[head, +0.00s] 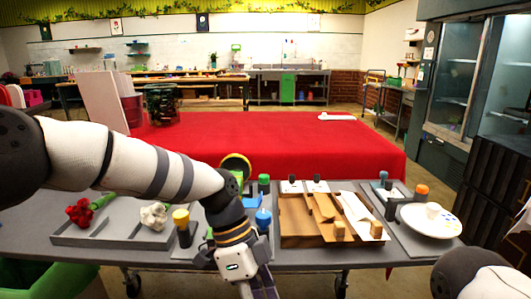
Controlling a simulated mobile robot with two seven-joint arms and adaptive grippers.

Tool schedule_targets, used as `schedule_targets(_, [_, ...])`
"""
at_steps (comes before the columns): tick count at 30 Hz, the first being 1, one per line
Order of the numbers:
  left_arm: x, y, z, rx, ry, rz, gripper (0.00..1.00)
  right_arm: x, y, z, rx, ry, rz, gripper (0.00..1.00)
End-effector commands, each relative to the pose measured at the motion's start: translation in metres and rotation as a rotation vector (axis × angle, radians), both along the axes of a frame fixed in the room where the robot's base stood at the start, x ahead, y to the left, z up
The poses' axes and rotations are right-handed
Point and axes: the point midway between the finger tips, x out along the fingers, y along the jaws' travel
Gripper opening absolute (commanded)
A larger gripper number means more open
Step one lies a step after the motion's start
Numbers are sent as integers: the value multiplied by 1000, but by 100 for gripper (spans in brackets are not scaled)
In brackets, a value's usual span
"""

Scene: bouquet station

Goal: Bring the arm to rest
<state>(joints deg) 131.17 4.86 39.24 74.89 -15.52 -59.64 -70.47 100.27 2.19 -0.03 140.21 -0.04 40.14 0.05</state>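My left arm comes in from the left and reaches across the front grey table, bending down at its wrist. My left gripper (262,287) hangs at the bottom edge in front of the table. Its fingertips are cut off by the frame, so I cannot tell whether it is open or shut or holds anything. Only a rounded white and black part of my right arm shows at the bottom right; its gripper is out of view.
On the grey table (110,258) are a tray with a red flower (80,212) and a white flower (154,216), a yellow-topped item (181,218), a brown wooden holder (300,238) and a white plate (432,226). A red-covered table (300,140) stands behind.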

Motion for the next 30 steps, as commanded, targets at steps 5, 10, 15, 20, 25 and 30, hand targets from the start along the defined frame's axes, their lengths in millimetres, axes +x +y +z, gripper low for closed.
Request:
schedule_targets(5, [-98, 29, -137, 156, 188, 492, 46, 5, 0, 7, 0, -20, 0, 0])
schedule_targets(10, [-226, 102, -213, 393, 309, 1047, 46, 11, 0, 13, 0, -40, -1, 0])
schedule_targets(15, [-324, 181, -215, 610, 291, 1479, 46, 15, 0, 17, 0, -55, -2, 0])
schedule_targets(20, [-357, 216, -201, 693, 243, 1653, 46, 16, 0, 18, 0, -58, -2, 0])
schedule_targets(25, [-358, 219, -200, 696, 237, 1671, 46, 16, 0, 17, 0, -57, -2, 0])
schedule_targets(30, [-358, 218, -201, 696, 237, 1669, 46, 16, 0, 17, 0, -57, -2, 0])
